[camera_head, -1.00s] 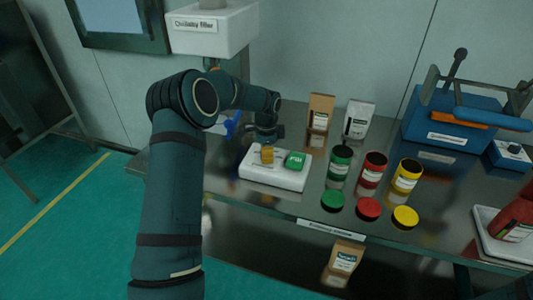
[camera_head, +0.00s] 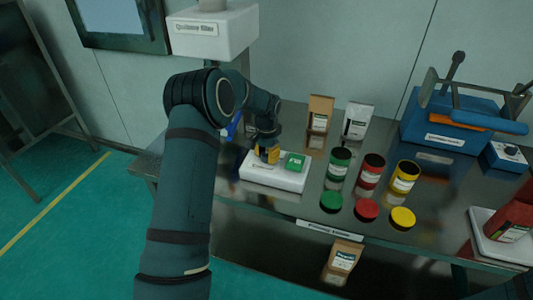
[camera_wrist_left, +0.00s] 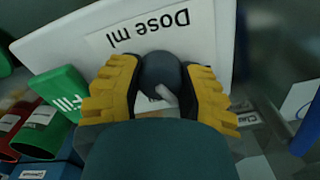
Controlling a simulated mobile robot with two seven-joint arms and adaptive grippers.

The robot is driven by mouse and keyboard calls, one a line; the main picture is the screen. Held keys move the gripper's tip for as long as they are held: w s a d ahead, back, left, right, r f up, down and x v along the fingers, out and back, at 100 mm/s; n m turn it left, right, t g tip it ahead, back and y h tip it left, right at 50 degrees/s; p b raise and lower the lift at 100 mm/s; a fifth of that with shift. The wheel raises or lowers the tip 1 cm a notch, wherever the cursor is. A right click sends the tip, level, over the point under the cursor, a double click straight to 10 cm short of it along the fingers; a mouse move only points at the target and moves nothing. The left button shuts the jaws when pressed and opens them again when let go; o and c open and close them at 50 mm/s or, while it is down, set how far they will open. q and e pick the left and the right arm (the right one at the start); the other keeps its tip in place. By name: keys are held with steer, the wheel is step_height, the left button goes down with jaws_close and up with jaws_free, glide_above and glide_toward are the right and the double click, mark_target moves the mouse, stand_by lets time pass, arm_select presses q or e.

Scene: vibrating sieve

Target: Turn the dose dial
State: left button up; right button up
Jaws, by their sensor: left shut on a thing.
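The dose dial (camera_wrist_left: 160,75) is a dark round knob with a pale pointer mark. It shows in the left wrist view in front of a white panel (camera_wrist_left: 205,22) labelled "Dose ml". My left gripper (camera_wrist_left: 162,90) has yellow ribbed fingers on both sides of the dial and is shut on it. In the head view my left gripper (camera_head: 268,154) is over the white control box (camera_head: 280,181), beside a green button (camera_head: 294,162); the dial is hidden there. The green button (camera_wrist_left: 62,92) also shows in the left wrist view. My right gripper is not in view.
Two pouches stand behind. A blue sieve machine (camera_head: 445,128) is at the back right.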

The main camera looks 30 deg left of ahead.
mark_target(266, 153)
arm_select(q)
steer(key=n+p, duration=0.1)
steer(key=n, duration=0.3)
steer(key=shift+n, duration=0.3)
steer(key=n, duration=0.4)
steer(key=shift+n+p, duration=0.4)
steer(key=shift+s+f, duration=0.1)
steer(key=o, duration=1.2)
steer(key=shift+o, duration=0.2)
step_height(266, 153, up, 12)
